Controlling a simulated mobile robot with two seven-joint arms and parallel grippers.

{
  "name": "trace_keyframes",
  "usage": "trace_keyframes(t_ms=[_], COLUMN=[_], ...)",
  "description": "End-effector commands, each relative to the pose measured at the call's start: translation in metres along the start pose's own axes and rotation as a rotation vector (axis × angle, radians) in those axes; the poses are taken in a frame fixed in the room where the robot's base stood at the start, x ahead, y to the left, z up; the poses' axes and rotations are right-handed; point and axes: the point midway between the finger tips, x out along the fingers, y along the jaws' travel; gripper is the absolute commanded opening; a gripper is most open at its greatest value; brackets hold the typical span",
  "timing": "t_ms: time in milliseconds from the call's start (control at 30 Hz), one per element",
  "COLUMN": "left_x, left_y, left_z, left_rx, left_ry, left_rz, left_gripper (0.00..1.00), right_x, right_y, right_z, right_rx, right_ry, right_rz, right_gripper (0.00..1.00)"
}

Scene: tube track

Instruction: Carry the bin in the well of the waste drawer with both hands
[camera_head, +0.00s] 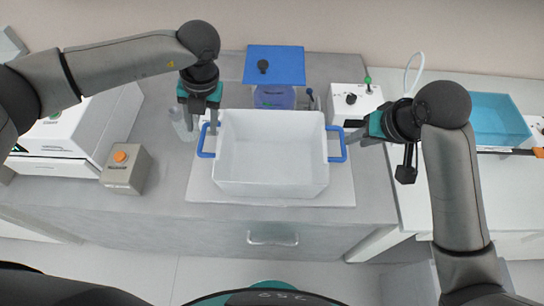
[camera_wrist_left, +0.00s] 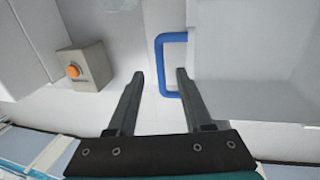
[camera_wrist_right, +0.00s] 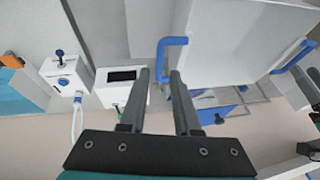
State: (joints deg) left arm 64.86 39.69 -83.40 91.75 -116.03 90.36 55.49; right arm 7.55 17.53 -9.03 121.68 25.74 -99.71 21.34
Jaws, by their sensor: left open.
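The white bin (camera_head: 271,185) sits upright on a pale board on the counter, with a blue handle at each side. My left gripper (camera_head: 203,122) is open at the left handle (camera_head: 207,142). My right gripper (camera_head: 347,132) is open at the right handle (camera_head: 343,148). In the right wrist view, that handle (camera_wrist_right: 164,47) shows just beyond the fingertips (camera_wrist_right: 158,72). I cannot tell whether either gripper touches its handle. The bin looks empty.
The pale board (camera_head: 272,200) has a drawer front with a metal handle (camera_head: 272,239) below it. A grey box with an orange button (camera_head: 120,157) stands at left. A blue plate (camera_head: 275,62) and a white control box (camera_head: 352,99) stand behind. A teal tray (camera_head: 498,122) lies at right.

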Motion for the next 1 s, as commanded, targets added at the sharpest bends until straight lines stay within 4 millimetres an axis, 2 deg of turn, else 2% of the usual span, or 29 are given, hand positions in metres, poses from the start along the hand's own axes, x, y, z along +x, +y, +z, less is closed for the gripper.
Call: trace_keyframes(t_ms=[33,200,400,600,967,1000], left_x=[0.012,0.042,0.069,0.082,0.085,0.085], left_y=[0.0,0.0,0.0,-0.001,0.0,0.0], left_z=[-0.001,-0.001,0.0,0.0,0.0,0.0], left_rx=[0.001,0.001,-0.001,0.002,0.001,0.001], left_ry=[0.004,0.003,0.001,0.0,-0.001,-0.001], left_rz=[0.002,0.001,0.0,0.0,0.0,0.0], left_gripper=[0.51,0.51,0.51,0.51,0.51,0.46], right_x=[0.011,0.042,0.069,0.082,0.085,0.085], right_y=[0.0,0.0,0.0,0.0,0.0,0.0], right_z=[0.001,0.001,0.0,0.0,0.0,0.0], right_rx=[0.001,0.001,0.0,0.0,-0.001,-0.001], right_ry=[-0.005,-0.003,-0.001,0.0,0.001,0.001], right_rz=[0.0,0.0,0.001,0.0,0.0,0.0], right_gripper=[0.31,0.31,0.31,0.31,0.31,0.26])
